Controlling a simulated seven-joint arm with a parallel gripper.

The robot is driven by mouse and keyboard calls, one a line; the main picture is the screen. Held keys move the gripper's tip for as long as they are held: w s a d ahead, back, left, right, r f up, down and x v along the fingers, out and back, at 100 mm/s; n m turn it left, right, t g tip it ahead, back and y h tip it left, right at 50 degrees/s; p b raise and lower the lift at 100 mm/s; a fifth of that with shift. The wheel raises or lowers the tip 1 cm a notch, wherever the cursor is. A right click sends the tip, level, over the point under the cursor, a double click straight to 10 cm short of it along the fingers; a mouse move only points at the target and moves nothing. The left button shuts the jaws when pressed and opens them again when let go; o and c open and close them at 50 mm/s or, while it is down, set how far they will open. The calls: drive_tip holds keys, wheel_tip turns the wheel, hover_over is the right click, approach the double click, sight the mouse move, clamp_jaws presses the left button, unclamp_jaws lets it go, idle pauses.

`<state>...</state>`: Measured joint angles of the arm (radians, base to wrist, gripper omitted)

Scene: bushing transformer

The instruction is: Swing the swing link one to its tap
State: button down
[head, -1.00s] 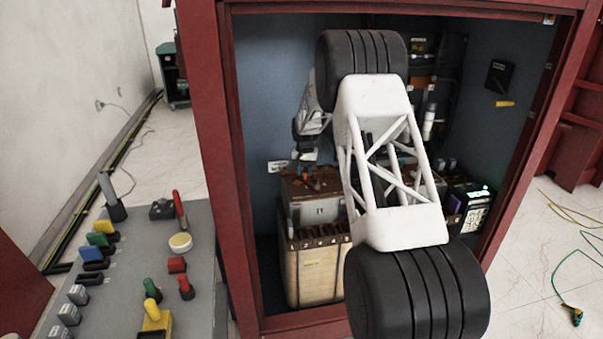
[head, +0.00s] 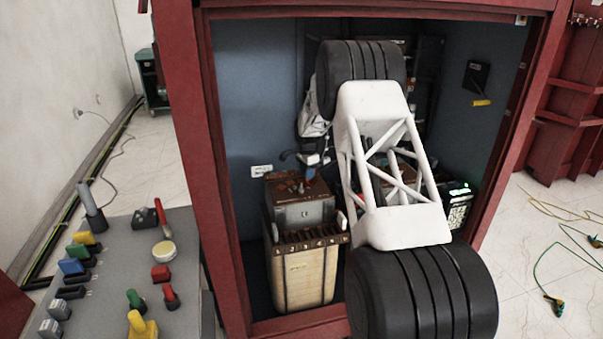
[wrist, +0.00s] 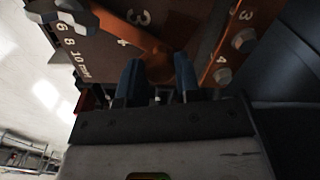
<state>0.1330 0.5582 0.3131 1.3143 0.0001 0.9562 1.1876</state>
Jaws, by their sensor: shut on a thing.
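In the wrist view, a copper-orange swing link (wrist: 125,32) runs from the upper left down between the blue fingers of my gripper (wrist: 158,72). The fingers stand on both sides of its rounded end and are shut on it. I cannot read which link number it bears. Hex bolts (wrist: 245,40) and a second copper strip (wrist: 212,62) marked 3 and 4 lie to the right. In the head view, my gripper (head: 308,167) is low over the rusty top of the transformer (head: 303,215). The link is too small to make out there.
The transformer's beige lower body (head: 303,280) stands inside a red-framed cabinet (head: 207,170). A device with a green display (head: 459,205) is to the right. A grey control panel (head: 130,270) stands outside at left. Cables (head: 565,290) lie on the floor at right.

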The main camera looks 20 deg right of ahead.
drive_tip(key=shift+s+d+m, duration=0.35)
drive_tip(key=shift+d+m, duration=0.1)
drive_tip(key=shift+m, duration=0.3)
drive_tip(key=shift+s+d+m, duration=0.35)
drive_tip(key=shift+d+m, duration=0.05)
drive_tip(key=shift+m, duration=0.35)
drive_tip(key=c, duration=0.8)
unclamp_jaws()
drive_tip(key=shift+r, duration=0.15)
wheel_tip(320, 180, up, 8)
drive_tip(key=shift+f, duration=0.2)
